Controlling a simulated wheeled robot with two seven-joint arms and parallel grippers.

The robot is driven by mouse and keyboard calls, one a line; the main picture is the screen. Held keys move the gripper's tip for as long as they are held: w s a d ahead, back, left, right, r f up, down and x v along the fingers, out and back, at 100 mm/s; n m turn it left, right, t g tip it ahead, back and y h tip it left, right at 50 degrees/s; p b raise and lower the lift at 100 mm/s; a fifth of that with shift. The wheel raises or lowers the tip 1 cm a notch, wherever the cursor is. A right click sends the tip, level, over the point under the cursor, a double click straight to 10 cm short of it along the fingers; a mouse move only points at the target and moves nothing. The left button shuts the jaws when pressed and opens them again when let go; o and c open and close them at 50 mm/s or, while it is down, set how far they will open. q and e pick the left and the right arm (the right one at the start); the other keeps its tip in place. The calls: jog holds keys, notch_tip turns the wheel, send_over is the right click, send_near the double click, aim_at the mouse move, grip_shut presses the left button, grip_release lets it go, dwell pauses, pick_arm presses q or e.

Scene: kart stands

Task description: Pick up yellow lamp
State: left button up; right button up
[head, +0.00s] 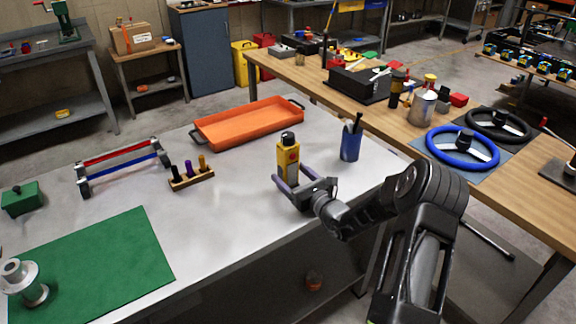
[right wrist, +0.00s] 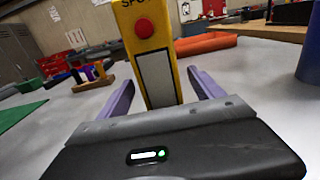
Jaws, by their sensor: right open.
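The yellow lamp (head: 288,158) stands upright on the grey metal table, with a dark top and a red button on its front. It also shows close up in the right wrist view (right wrist: 150,50), where its top is cut off. My right gripper (head: 293,182) is open, with its purple fingers on either side of the lamp's lower part. In the right wrist view a gap shows between the lamp and each finger (right wrist: 163,88). My left gripper is not in view.
A blue cup (head: 350,146) with pens stands right of the lamp. An orange tray (head: 248,128) lies behind it. A wooden block with small coloured pieces (head: 191,178) and a red-blue rack (head: 122,165) are to the left. A green mat (head: 100,262) covers the near left.

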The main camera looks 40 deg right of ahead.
grip_shut()
dwell(0.8)
